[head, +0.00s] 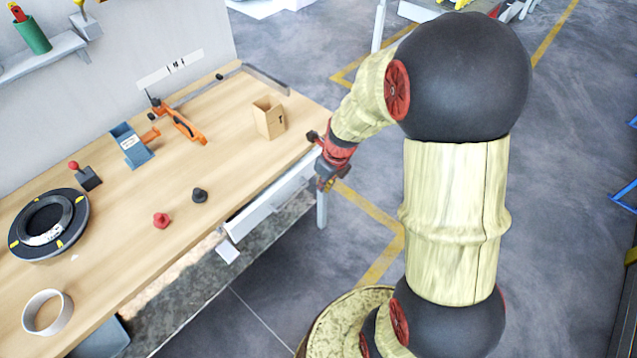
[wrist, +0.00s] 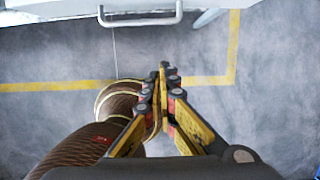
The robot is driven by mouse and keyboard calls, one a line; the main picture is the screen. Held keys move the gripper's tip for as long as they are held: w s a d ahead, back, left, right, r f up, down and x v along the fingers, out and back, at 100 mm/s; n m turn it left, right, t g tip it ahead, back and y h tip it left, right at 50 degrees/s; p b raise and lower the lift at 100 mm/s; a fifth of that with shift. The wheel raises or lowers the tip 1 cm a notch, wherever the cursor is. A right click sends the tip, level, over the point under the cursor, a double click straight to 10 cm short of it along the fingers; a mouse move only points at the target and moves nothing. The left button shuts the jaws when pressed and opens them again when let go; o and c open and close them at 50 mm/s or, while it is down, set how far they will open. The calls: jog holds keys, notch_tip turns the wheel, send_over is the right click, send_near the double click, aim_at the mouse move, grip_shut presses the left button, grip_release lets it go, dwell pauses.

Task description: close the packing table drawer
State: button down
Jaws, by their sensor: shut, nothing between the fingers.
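The packing table (head: 120,240) has a wooden top and stands at the left of the head view. Its white drawer (head: 268,206) shows below the front edge, jutting out past the tabletop; how far it is pulled out is hard to tell. My gripper (head: 327,183) is beside the drawer's right end, near the table corner. In the wrist view, the drawer's grey bar handle (wrist: 140,20) is at the top. My gripper (wrist: 165,68) is shut and empty there, below the handle in the picture and apart from it.
On the tabletop are a cardboard box (head: 269,117), an orange tool (head: 184,125), a blue holder (head: 131,145), a black coil (head: 48,224), a tape ring (head: 47,312) and small red and black knobs. Grey floor (head: 345,245) with yellow lines lies open right of the table.

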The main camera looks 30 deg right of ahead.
aim_at(301, 190)
jog(key=w+a+f+b, duration=0.2)
jog(key=w+f+b, duration=0.3)
jog(key=f, duration=0.4)
jog(key=shift+w+f, duration=0.3)
jog(key=shift+f, duration=0.1)
jog(key=w+p, duration=0.2)
jog(key=p, duration=0.1)
jog(key=w+a+p, duration=0.1)
jog(key=shift+w+r+p, duration=0.2)
jog(key=shift+r+p, duration=0.05)
jog(key=shift+p, duration=0.05)
jog(key=shift+w+a+f+p, duration=0.1)
jog(key=shift+w+a+p, duration=0.1)
jog(key=shift+w+p, duration=0.4)
jog(key=shift+w+f, duration=0.15)
